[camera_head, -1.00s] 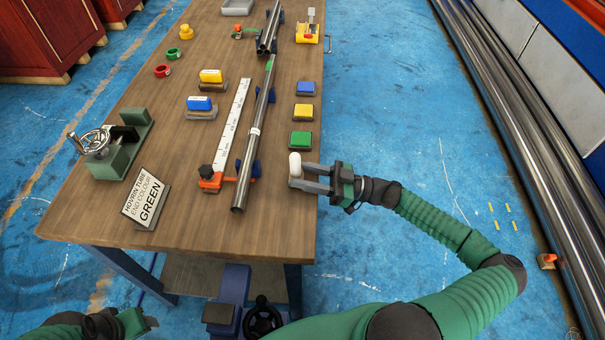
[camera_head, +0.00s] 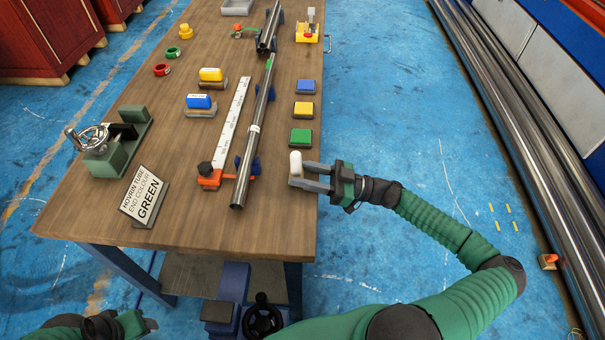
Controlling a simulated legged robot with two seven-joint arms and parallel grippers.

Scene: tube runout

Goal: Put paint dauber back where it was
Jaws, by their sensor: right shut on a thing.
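The paint dauber (camera_head: 296,162) appears to be the upright white-topped piece at the tips of my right gripper (camera_head: 298,182). The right gripper is shut on it, at the right edge of the bench, just in front of the green pad (camera_head: 301,137). The dauber's lower part is hidden by the fingers; I cannot tell whether it touches the bench. A yellow pad (camera_head: 303,109) and a blue pad (camera_head: 305,87) lie farther back in the same row. My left gripper (camera_head: 145,323) shows only partly at the lower left, off the bench; its jaws are unclear.
A long metal tube (camera_head: 252,140) with a green band lies beside a white ruler (camera_head: 230,124). A sign (camera_head: 143,197) reading GREEN and a vise with a handwheel (camera_head: 118,150) stand left. A yellow holder (camera_head: 307,36) is at the back. The front of the bench (camera_head: 220,232) is clear.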

